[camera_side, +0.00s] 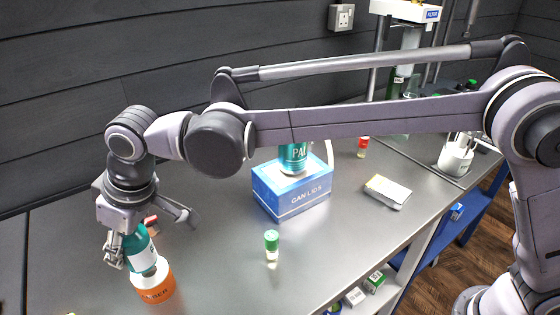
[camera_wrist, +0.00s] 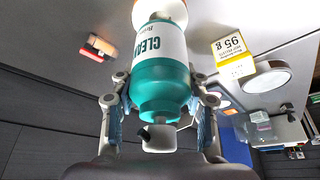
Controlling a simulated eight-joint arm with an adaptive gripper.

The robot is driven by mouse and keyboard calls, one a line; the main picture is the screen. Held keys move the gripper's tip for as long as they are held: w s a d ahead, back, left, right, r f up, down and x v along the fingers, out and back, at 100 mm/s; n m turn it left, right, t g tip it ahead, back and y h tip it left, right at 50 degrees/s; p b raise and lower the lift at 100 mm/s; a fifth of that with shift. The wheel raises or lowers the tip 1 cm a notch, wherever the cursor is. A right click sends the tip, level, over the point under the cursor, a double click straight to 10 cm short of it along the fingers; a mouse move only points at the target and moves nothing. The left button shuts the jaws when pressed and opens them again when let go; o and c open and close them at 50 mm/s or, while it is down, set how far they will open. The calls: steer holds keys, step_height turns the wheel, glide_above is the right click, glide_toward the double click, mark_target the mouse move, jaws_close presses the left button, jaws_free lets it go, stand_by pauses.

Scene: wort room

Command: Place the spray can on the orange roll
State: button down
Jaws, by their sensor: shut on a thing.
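The spray can (camera_side: 143,254) is teal with a white label and is held in my gripper (camera_side: 140,235). In the wrist view the spray can (camera_wrist: 160,75) sits between the two fingers, nozzle end toward the palm. In the side view it is slightly tilted, its lower end at the top of the orange roll (camera_side: 155,291). The roll stands on the bench with a white band and lettering on its side. I cannot tell whether the can touches the roll. The can hides most of the roll's top in the wrist view.
A blue box marked CAN LIDS (camera_side: 292,192) carries a teal and white container (camera_side: 293,158). A green-capped vial (camera_side: 271,246) stands right of my gripper. A small red object (camera_side: 150,221) lies behind the can. A white carton (camera_side: 387,191) lies farther right. The bench's front middle is clear.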

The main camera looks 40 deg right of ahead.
mark_target(133, 253)
steer(key=shift+f, duration=1.4)
steer(key=shift+f, duration=0.15)
steer(key=c, duration=0.7)
jaws_free()
